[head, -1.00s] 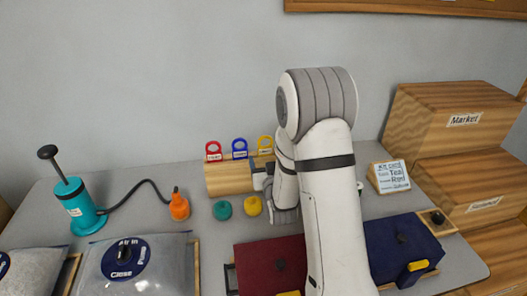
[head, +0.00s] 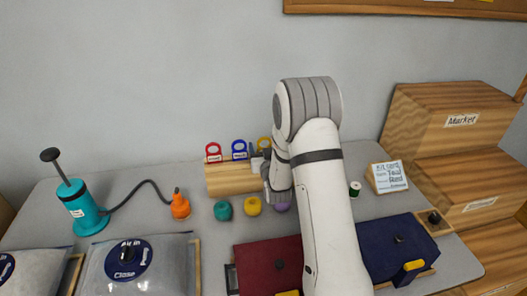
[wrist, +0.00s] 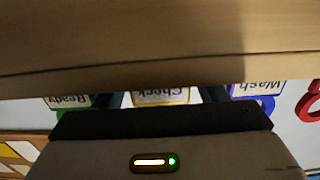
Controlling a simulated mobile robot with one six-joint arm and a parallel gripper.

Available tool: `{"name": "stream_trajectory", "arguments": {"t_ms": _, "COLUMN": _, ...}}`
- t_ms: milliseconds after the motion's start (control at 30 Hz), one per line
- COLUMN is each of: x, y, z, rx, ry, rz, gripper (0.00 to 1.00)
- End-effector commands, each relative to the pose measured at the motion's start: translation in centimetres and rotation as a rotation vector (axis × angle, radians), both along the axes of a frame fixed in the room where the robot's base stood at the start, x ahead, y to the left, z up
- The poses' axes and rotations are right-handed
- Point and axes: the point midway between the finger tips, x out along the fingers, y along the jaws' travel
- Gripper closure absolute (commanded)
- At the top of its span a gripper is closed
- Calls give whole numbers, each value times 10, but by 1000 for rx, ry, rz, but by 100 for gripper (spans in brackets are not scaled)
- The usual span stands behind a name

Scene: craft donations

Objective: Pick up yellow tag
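The yellow tag (head: 264,141) stands on the wooden rack (head: 228,180), right of the blue tag (head: 239,149) and the red tag (head: 213,152). My gripper (head: 259,156) is at the rack's right part and hides the lower part of the yellow tag. In the wrist view the yellow tag (wrist: 160,97), labelled "Check" and upside down, lies between my two dark fingers, which look spread apart. The blue "Wash" tag (wrist: 257,90) is to its right and a green "Ready" tag (wrist: 70,102) to its left.
Teal (head: 223,210), yellow (head: 253,206) and purple (head: 281,207) round items lie in front of the rack. A teal pump (head: 82,208) stands left. A sign (head: 388,177) and a green spool (head: 355,188) stand right. Blue (head: 395,248) and dark red (head: 268,262) pouches lie in front.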

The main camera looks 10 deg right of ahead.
Motion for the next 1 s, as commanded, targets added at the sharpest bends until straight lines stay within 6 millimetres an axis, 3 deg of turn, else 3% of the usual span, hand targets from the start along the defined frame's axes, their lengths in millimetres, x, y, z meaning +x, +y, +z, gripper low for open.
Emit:
{"name": "stream_trajectory", "arguments": {"t_ms": 467, "x": 0, "y": 1, "z": 0, "rx": 0, "ry": 0, "rz": 1, "gripper": 74}}
{"name": "stream_trajectory", "arguments": {"t_ms": 767, "x": 0, "y": 1, "z": 4, "rx": 0, "ry": -1, "rz": 1, "gripper": 75}}
{"name": "stream_trajectory", "arguments": {"t_ms": 1000, "x": 0, "y": 1, "z": 39, "rx": 0, "ry": -5, "rz": 2, "gripper": 75}}
